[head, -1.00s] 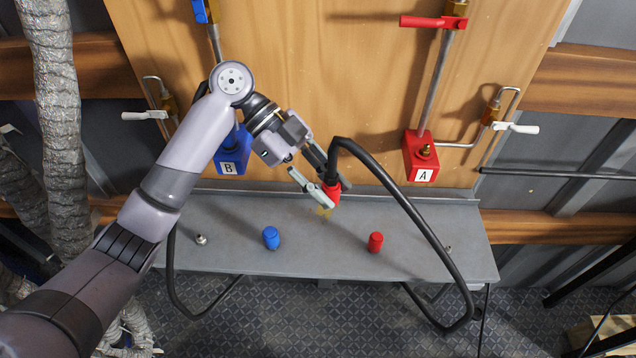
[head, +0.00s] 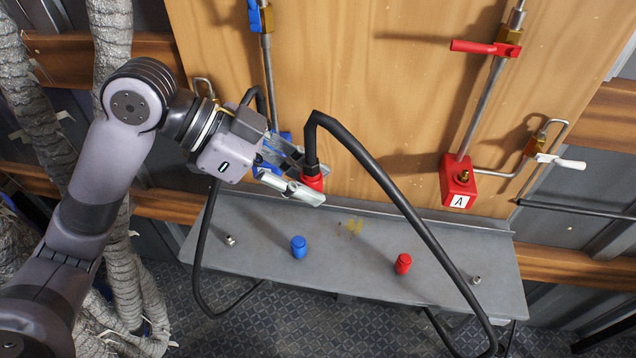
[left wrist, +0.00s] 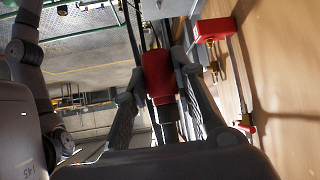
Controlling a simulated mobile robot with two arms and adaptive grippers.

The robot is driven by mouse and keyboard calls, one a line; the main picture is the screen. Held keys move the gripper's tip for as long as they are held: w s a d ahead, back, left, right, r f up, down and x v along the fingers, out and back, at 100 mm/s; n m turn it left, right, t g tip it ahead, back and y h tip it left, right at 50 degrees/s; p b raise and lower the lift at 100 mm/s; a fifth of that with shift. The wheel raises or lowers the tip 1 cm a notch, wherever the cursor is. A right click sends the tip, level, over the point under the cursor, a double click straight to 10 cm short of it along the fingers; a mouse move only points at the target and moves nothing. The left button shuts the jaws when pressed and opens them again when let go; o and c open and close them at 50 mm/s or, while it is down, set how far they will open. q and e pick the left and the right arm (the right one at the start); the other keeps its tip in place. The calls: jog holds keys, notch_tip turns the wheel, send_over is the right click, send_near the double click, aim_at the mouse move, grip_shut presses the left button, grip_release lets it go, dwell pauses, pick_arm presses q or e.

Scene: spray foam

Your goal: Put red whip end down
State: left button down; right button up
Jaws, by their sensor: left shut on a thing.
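The red whip end (head: 313,181) is a red fitting at the end of a thick black hose (head: 378,168). My left gripper (head: 300,185) is shut on it and holds it above the metal shelf (head: 350,258), in front of the wooden panel. The hose loops up from the fitting and drops over the shelf's right side. In the left wrist view the red whip end (left wrist: 158,76) sits between the two fingers. My right gripper is in neither current view.
A blue cap (head: 298,247) and a red cap (head: 403,264) stand on the shelf, with small metal fittings near its ends. The red block marked A (head: 458,180) is mounted on the panel at right. A blue block (head: 270,152) is partly hidden behind my left gripper.

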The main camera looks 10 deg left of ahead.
pick_arm(q)
jog(key=w+d+n+t+y, duration=0.1)
jog(key=w+d+n+t, duration=0.25)
jog(key=w+d, duration=0.45)
jog(key=s+a+f+m+g+y, duration=0.2)
jog(key=s+a+f+m+g, duration=0.1)
jog(key=f+m+g, duration=0.7)
jog(key=m+g, duration=0.3)
jog(key=m, duration=0.3)
jog(key=shift+g+y, duration=0.3)
jog(key=shift+g, duration=0.05)
jog(key=shift+s+a, duration=0.1)
jog(key=shift+s, duration=0.05)
